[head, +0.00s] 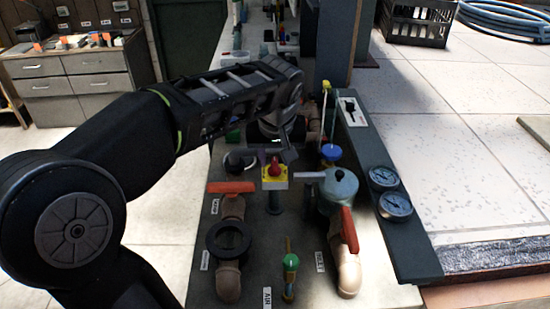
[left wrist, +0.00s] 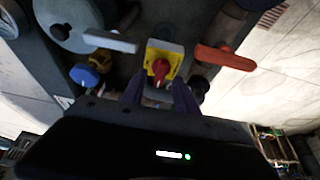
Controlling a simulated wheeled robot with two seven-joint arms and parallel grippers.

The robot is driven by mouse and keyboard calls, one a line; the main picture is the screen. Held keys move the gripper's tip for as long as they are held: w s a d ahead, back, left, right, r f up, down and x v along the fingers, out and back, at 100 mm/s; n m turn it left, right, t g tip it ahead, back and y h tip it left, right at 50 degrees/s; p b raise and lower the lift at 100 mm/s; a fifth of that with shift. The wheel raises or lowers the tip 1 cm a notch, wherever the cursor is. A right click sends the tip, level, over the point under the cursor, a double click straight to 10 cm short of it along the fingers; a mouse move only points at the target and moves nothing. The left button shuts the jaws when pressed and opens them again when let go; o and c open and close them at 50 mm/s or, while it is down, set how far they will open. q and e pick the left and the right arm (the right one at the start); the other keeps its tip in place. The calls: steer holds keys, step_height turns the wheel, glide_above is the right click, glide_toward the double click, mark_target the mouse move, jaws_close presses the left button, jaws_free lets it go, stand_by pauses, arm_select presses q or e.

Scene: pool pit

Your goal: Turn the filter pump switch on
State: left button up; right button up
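The switch is a red rotary knob (head: 275,166) on a yellow plate (head: 268,183), on a small post in the middle of the bench. In the left wrist view the red knob (left wrist: 160,69) sits in front of the yellow plate (left wrist: 154,53), near the picture's middle. My left gripper (head: 287,152) is just behind the switch in the head view. In the left wrist view its two dark fingers (left wrist: 159,96) are apart, with the knob just beyond and between their tips; I cannot tell whether they touch it. My right gripper is not in view.
An orange-red lever (head: 232,187) is left of the switch. A grey valve (head: 340,187) with a pale handle and a red lever (head: 349,230) stands right of it. A green-topped valve (head: 290,262) is in front. Two gauges (head: 389,192) lie on the right panel.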

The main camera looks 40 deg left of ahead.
arm_select(q)
steer(key=shift+x, duration=0.8)
steer(key=shift+s, duration=0.1)
jaws_close()
